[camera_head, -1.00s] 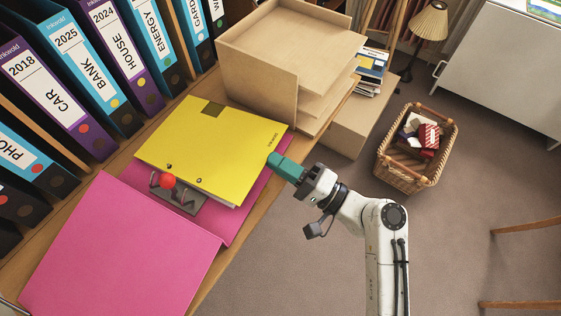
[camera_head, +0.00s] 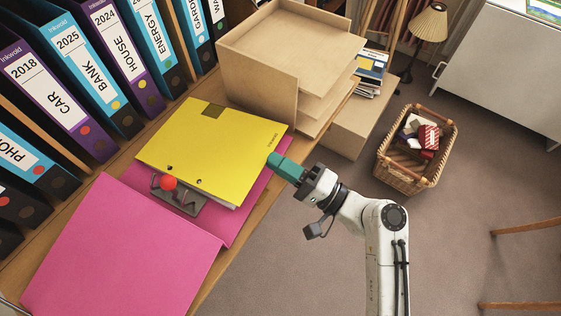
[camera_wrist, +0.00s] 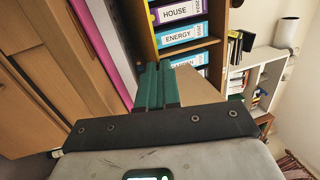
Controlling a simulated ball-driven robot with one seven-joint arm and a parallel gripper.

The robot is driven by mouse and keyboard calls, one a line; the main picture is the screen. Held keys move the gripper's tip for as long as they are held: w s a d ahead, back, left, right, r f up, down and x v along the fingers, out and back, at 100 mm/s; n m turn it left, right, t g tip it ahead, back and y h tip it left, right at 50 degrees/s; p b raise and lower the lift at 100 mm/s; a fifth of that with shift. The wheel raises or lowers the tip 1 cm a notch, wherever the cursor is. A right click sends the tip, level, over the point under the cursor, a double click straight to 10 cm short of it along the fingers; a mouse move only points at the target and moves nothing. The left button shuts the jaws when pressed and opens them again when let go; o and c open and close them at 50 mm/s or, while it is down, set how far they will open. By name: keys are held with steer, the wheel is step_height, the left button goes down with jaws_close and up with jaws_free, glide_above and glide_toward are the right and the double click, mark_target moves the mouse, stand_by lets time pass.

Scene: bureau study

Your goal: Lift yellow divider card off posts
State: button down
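The yellow divider card (camera_head: 215,148) lies over the open pink binder (camera_head: 130,252) on the desk, with two holes near its lower left edge. The holes show close to the metal posts (camera_head: 180,197), which have a red ball (camera_head: 168,183) beside them. My gripper (camera_head: 275,161) is at the card's right edge. In the wrist view, its teal fingers (camera_wrist: 157,75) are close together, closed at the card's edge. The card itself cannot be made out there, and the contact is hidden.
Upright labelled binders (camera_head: 105,62) line the back of the desk. A wooden letter tray (camera_head: 262,88) stands just beyond the card. A wicker basket (camera_head: 394,178) is on the floor at right. Open carpet lies right of the desk.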

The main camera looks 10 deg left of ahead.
steer(key=shift+t+y+b, duration=0.6)
steer(key=shift+y+b, duration=0.8)
steer(key=shift+b, duration=3.45)
steer(key=shift+a, duration=0.15)
stand_by(0.6)
stand_by(0.3)
